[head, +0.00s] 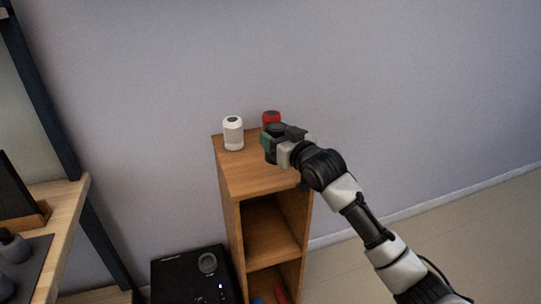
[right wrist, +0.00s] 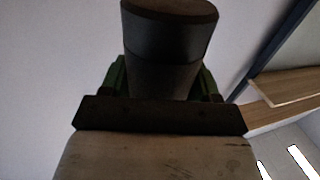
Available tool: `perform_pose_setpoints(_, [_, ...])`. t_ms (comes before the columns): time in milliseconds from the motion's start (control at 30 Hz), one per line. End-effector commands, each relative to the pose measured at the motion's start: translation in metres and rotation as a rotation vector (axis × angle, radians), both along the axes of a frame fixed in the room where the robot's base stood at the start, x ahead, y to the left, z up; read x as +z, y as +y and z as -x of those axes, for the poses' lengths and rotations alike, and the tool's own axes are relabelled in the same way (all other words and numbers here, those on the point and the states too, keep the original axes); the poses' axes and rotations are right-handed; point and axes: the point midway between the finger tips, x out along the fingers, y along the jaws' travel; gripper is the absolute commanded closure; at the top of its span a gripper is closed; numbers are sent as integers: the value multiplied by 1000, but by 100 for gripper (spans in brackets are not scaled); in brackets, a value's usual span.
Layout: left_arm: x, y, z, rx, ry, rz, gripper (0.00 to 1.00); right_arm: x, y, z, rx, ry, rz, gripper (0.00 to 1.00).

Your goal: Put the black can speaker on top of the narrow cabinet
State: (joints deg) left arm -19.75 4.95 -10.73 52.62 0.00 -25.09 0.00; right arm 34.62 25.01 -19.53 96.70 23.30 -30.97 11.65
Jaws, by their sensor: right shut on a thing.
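The black can speaker (right wrist: 170,38) stands between the green fingers of my right gripper (right wrist: 162,82) in the right wrist view. In the head view my right gripper (head: 272,143) is shut on it, and the dark top of the speaker (head: 278,127) shows at the fingers. The gripper is over the right part of the top of the narrow wooden cabinet (head: 255,180). The arm hides part of that top, and I cannot tell whether the speaker touches it. My left gripper is not in view.
A white can speaker (head: 233,134) stands at the back left of the cabinet top. A red one (head: 271,117) is behind my gripper, partly hidden. The front of the top is clear. A black box (head: 185,278) is left of the cabinet; a wooden table (head: 68,200) is farther left.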

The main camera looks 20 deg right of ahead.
Motion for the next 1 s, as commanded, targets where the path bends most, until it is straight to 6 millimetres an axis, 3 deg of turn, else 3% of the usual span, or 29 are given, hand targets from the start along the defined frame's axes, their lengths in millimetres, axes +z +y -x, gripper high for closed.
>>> perform_pose_setpoints(200, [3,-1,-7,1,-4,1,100,-13,11,-22,1,-4,-1,71])
perform_pose_setpoints(367, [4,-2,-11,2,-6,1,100,-26,11,-23,0,-2,-1,71])
perform_pose_setpoints(533, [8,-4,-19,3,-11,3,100,-51,11,-23,-1,-1,-1,71])
perform_pose_setpoints(900, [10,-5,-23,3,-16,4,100,-57,11,-23,0,-3,-1,71])
perform_pose_setpoints(933, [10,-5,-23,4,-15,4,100,-58,11,-23,0,-1,0,37])
perform_pose_setpoints(1000, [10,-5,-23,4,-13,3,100,-58,11,-23,0,-1,0,26])
